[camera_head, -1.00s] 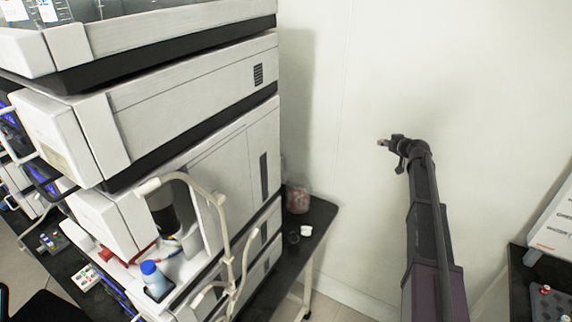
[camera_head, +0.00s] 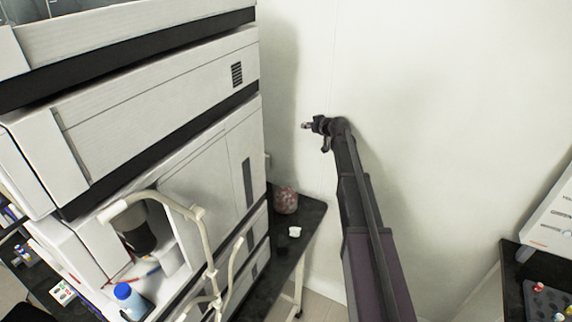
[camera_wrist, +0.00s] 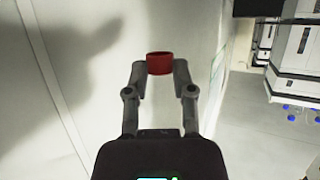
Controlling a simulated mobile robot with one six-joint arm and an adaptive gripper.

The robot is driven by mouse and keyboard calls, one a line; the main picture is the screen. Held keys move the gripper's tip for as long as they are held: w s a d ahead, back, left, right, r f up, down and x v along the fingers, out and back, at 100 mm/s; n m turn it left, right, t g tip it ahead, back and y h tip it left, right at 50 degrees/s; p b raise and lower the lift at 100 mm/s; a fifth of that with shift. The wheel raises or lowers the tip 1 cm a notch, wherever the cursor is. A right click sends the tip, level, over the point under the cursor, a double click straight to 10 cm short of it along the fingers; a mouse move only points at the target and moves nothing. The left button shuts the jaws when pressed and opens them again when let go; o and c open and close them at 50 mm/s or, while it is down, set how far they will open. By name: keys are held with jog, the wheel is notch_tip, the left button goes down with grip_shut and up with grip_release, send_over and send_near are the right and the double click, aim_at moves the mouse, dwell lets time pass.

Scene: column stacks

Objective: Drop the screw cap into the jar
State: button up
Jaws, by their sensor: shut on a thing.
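My gripper (camera_wrist: 160,68) is shut on a red screw cap (camera_wrist: 160,62), held between its two fingertips in the wrist view. In the head view my gripper (camera_head: 308,126) is up in the air in front of the pale wall, and the cap is too small there to make out well. A jar (camera_head: 286,201) with reddish contents stands on the dark bench beside the stacked white instrument. My gripper is well above the jar in the picture and slightly to its right, clearly apart from it.
A small white object (camera_head: 295,232) and a small dark one (camera_head: 282,244) lie on the bench (camera_head: 312,215) near the jar. The tall instrument stack (camera_head: 215,165) with pale tubing (camera_head: 207,250) rises on the left. Another bench with a dark rack (camera_head: 548,300) is at the right.

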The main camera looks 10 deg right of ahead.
jog(key=shift+a+r, duration=0.15)
jog(key=shift+a, duration=0.05)
jog(key=shift+a, duration=0.25)
jog(key=s+a+f+n+g+y+b, duration=0.1)
jog(key=a+f+n+g+y+b, duration=0.1)
jog(key=f+b, duration=0.7)
jog(key=s+a+f+n+g+y+b, duration=0.1)
jog(key=a+f+n+g+y+b, duration=0.1)
jog(key=f+b, duration=0.7)
jog(key=shift+s+a+n+y, duration=0.2)
jog(key=shift+a+n+y, duration=0.3)
jog(key=shift+n, duration=0.2)
jog(key=shift+r, duration=0.1)
jog(key=shift+f, duration=0.25)
jog(key=shift+f+b, duration=2.8)
jog(key=shift+b, duration=0.1)
